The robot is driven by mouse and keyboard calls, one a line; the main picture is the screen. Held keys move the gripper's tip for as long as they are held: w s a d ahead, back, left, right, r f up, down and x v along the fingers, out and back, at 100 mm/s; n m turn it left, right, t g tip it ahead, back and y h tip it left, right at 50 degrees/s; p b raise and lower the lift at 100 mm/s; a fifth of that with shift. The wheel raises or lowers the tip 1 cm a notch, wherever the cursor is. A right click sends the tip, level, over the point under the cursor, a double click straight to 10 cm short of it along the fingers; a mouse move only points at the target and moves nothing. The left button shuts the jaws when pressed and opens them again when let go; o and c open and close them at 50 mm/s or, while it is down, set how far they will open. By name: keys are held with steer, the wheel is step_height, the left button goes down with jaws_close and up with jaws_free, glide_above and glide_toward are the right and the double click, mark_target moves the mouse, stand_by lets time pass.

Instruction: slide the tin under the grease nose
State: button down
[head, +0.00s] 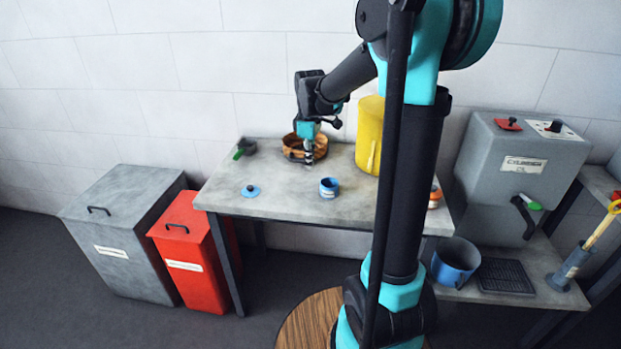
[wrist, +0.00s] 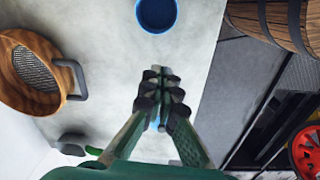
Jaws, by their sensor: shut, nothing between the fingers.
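A small round blue tin (head: 329,188) stands upright on the grey table, right of its middle. It also shows at the top edge of the wrist view (wrist: 157,13), open side up and partly cut off. My gripper (head: 309,162) is above the table, behind the tin and apart from it, in front of a wooden sieve (head: 292,143). In the wrist view its fingers (wrist: 160,76) meet at the tips with nothing between them. A tall yellow container (head: 368,132) stands at the table's back right, partly hidden by my arm.
A green-handled item (head: 245,148) lies at the back left. An orange item (head: 435,197) is at the right edge. The table front between disc and tin is clear. A grey tank (head: 520,165) stands right.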

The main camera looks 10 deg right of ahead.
mark_target(347, 196)
steer(key=shift+n, duration=0.6)
steer(key=f, duration=0.3)
steer(key=w+a+f, duration=0.1)
steer(key=f, duration=0.2)
steer(key=w+f, duration=0.1)
steer(key=f, duration=0.2)
steer(key=shift+w+a, duration=0.15)
steer(key=shift+w, duration=0.1)
steer(key=d, duration=0.2)
steer(key=s, duration=0.1)
steer(key=shift+d+f, duration=0.3)
steer(key=shift+d, duration=0.1)
steer(key=shift+s+d, duration=0.25)
steer(key=shift+d, duration=0.25)
steer(key=s+d, duration=0.1)
steer(key=d, duration=0.2)
steer(key=s+d, duration=0.1)
steer(key=d, duration=0.2)
steer(key=s+d, duration=0.1)
steer(key=d, duration=0.3)
steer(key=shift+s, duration=0.3)
